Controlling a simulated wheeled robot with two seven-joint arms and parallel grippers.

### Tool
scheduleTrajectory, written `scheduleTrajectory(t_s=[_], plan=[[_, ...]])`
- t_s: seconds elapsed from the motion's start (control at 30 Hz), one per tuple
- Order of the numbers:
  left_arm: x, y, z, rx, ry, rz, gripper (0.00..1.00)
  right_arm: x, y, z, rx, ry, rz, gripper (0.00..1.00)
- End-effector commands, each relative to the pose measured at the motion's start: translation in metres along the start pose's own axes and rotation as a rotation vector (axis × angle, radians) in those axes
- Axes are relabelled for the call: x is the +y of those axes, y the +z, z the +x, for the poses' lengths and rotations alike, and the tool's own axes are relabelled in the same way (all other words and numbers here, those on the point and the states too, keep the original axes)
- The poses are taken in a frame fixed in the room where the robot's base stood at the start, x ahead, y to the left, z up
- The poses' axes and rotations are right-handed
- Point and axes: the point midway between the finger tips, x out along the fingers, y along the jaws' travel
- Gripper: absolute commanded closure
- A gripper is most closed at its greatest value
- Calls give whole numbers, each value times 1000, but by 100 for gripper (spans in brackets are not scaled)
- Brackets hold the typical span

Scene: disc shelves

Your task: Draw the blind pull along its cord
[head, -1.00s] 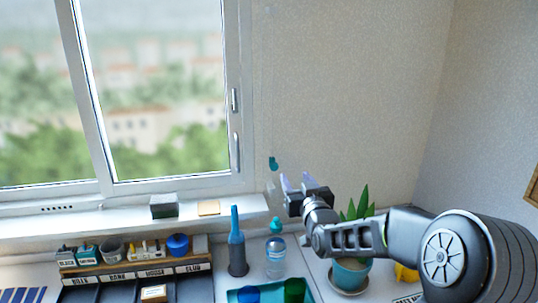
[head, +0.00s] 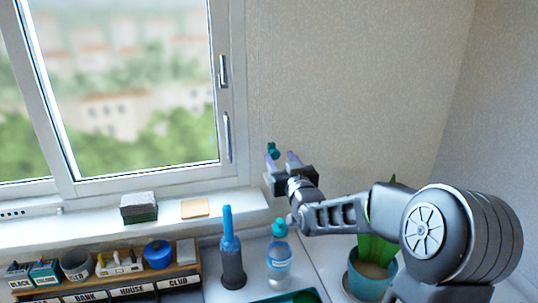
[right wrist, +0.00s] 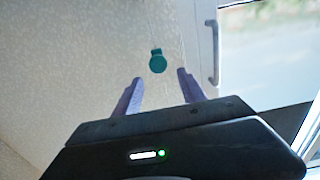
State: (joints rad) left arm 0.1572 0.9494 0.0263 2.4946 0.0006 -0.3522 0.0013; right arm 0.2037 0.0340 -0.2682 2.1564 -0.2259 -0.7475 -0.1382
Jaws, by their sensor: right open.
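The blind pull is a small teal knob (head: 272,150) hanging by the wall just right of the window frame. It also shows in the right wrist view (right wrist: 157,62), on a thin, faint cord (right wrist: 155,42). My right gripper (head: 281,160) is open, its two pale purple fingers pointing at the pull. In the right wrist view the pull appears between and beyond the fingertips (right wrist: 159,75), apart from both. In the head view the left finger overlaps the pull's lower edge. My left gripper is not in view.
The sill holds a dark block (head: 139,208) and a tan square (head: 194,208). The wall right of the pull is bare.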

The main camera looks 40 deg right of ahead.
Motion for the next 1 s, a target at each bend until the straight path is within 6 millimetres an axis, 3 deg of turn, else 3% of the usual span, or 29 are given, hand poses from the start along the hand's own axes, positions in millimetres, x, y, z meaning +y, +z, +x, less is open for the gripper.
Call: scheduleTrajectory(t_s=[0.1,0.57,0.77,1.0], plan=[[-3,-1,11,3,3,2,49,0,12,0,0,0,0,52],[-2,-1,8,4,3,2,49,0,10,3,0,0,0,52],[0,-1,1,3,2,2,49,0,10,23,-2,0,0,52],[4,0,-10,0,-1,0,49,0,9,60,-2,0,-1,52]])
